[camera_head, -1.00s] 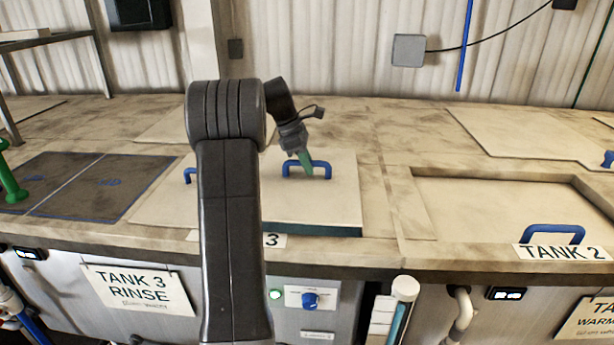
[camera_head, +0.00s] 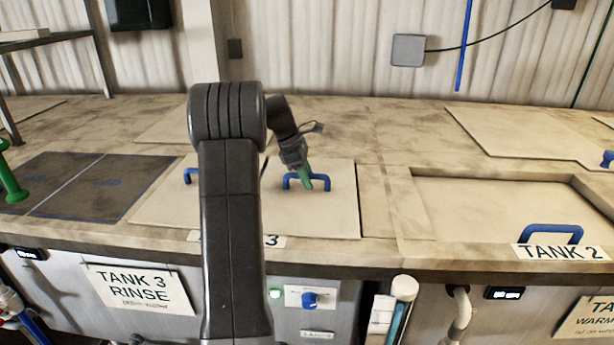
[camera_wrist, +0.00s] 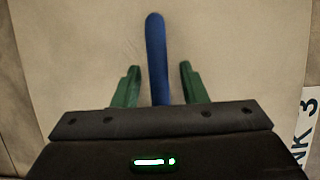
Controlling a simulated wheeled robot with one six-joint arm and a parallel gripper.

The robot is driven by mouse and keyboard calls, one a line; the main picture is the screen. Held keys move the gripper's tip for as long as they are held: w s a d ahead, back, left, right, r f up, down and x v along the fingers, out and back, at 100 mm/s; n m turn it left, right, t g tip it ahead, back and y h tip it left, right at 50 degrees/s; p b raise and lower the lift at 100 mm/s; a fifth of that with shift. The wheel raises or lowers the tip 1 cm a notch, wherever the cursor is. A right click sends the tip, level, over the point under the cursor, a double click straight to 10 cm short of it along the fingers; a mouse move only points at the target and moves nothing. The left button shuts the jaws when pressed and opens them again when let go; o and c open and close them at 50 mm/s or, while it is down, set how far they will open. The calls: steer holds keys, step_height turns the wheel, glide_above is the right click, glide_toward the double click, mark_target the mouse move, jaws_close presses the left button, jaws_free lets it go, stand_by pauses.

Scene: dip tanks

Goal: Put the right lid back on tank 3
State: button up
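The right lid (camera_head: 335,215) of tank 3 is a beige panel with a blue handle (camera_head: 322,183). It lies flat and looks level with the tank top, beside the left lid (camera_head: 160,207). My gripper (camera_head: 307,181) is at the handle with its green fingers pointing down. In the wrist view, the handle (camera_wrist: 156,45) runs between the two fingers of my gripper (camera_wrist: 159,80), with a gap on each side. The gripper is open around the handle. My arm hides the border between the two lids and part of the left handle (camera_head: 189,175).
The deck (camera_head: 382,200) between the tanks is clear.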

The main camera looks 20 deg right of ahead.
steer(key=v, duration=1.2)
steer(key=x, duration=1.1)
steer(key=shift+s+d+f, duration=0.1)
steer(key=shift+f, duration=0.05)
steer(key=shift+d, duration=0.1)
steer(key=shift+r, duration=1.55)
